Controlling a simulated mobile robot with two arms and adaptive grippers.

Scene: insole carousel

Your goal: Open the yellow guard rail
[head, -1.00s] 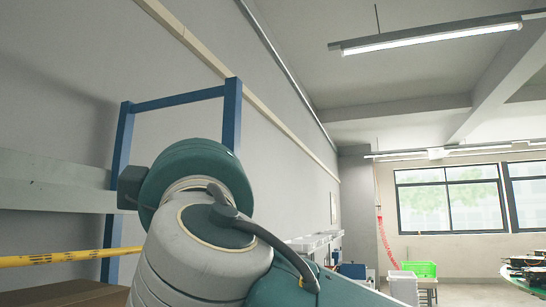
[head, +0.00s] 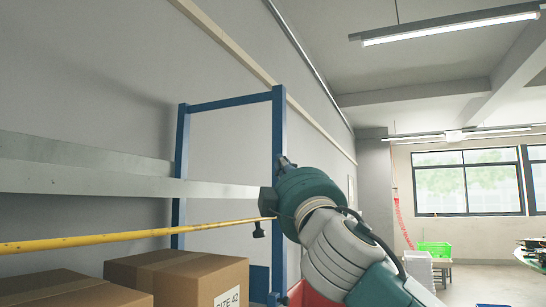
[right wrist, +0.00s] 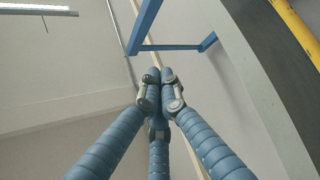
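The yellow guard rail (head: 120,236) is a long bar running across the left half of the head view, in front of the shelving. Its right end lies by my right wrist and the blue post there. In the right wrist view the yellow rail (right wrist: 298,32) crosses the upper right corner, apart from the fingers. My right gripper (right wrist: 160,76) has its blue ribbed fingers drawn together at the tips, with nothing seen between them. In the head view my right wrist mostly hides this gripper. My left gripper is not in view.
Cardboard boxes (head: 178,275) sit behind and below the rail. A blue rack frame (head: 279,130) and grey shelf beams (head: 80,180) stand by the wall. A green crate (head: 434,248) is far right. Open floor shows at the lower right.

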